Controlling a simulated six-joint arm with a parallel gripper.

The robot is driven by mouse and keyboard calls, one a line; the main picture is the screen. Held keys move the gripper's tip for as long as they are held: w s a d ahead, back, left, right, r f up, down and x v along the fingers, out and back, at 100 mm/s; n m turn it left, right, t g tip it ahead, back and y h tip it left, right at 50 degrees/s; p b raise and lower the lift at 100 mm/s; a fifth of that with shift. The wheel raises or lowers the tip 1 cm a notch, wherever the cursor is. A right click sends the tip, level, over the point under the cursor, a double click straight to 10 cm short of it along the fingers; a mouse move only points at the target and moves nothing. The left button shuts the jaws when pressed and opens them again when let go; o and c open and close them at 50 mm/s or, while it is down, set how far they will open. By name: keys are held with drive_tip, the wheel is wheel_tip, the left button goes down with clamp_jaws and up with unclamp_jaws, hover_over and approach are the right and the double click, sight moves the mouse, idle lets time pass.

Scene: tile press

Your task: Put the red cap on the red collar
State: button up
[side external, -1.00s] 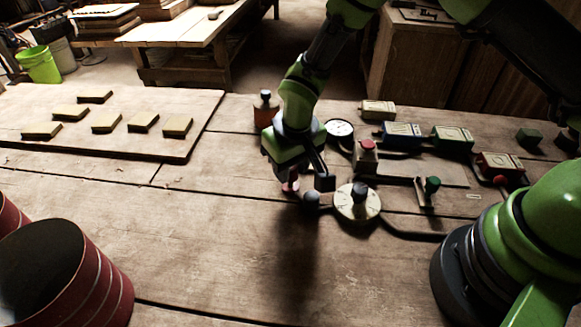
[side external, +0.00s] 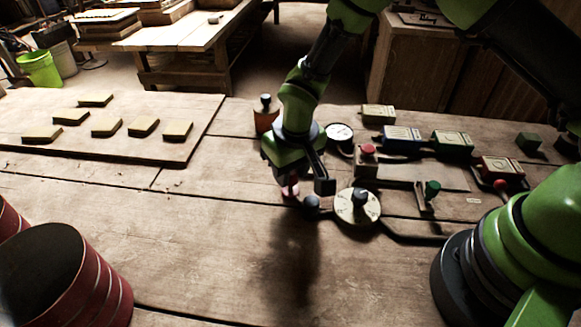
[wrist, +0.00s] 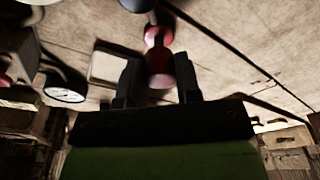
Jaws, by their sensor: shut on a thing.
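My gripper (wrist: 158,68) is shut on a red piece, which I take to be the red cap (wrist: 159,66); it sits between the two dark fingers in the wrist view. Just past it is a second, smaller red part (wrist: 158,38), blurred; I cannot tell whether it is the red collar or part of the held piece, or whether the two touch. In the side view, my gripper (side external: 303,184) is low over the table, with a pinkish-red bit (side external: 290,189) showing under it. A dark ball (side external: 311,203) is close beside it.
A white dial with a dark knob (side external: 345,214) stands just right of my gripper. A gauge (side external: 339,131), a red button (side external: 368,149), a green-knobbed lever (side external: 432,188) and several boxes lie behind and right. Red drums (side external: 112,285) stand front left. The front middle table is clear.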

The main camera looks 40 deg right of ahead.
drive_tip(key=shift+f, duration=1.1)
drive_tip(key=o, duration=0.6)
drive_tip(key=shift+s+r, duration=0.25)
drive_tip(key=shift+r, duration=1.55)
drive_tip(key=shift+s+r, duration=0.3)
drive_tip(key=shift+r, duration=1.55)
drive_tip(key=shift+s+r, duration=0.25)
drive_tip(key=shift+r, duration=1.55)
